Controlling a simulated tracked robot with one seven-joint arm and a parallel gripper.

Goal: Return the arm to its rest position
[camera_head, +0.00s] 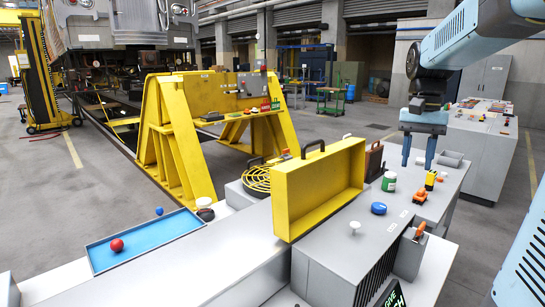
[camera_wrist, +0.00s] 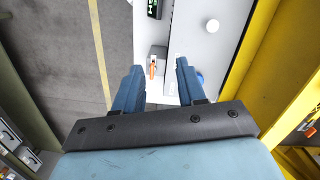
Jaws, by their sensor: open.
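My gripper (camera_head: 418,163) hangs from my blue arm at the right of the head view. Its two blue fingers point down, apart, with nothing between them. It appears above the grey bench on the right, near a green jar (camera_head: 389,181) and a small yellow and black item (camera_head: 430,180); its exact height is unclear. In the wrist view, the spread fingers of my gripper (camera_wrist: 158,82) frame a grey holder with an orange-handled tool (camera_wrist: 153,68), which lies beyond the fingertips. The same tool (camera_head: 420,230) shows at the bench's front in the head view.
A tall yellow open box (camera_head: 318,190) stands upright on the bench left of my gripper. A blue tray (camera_head: 150,240) holds a red ball. A yellow stand (camera_head: 185,140) is behind.

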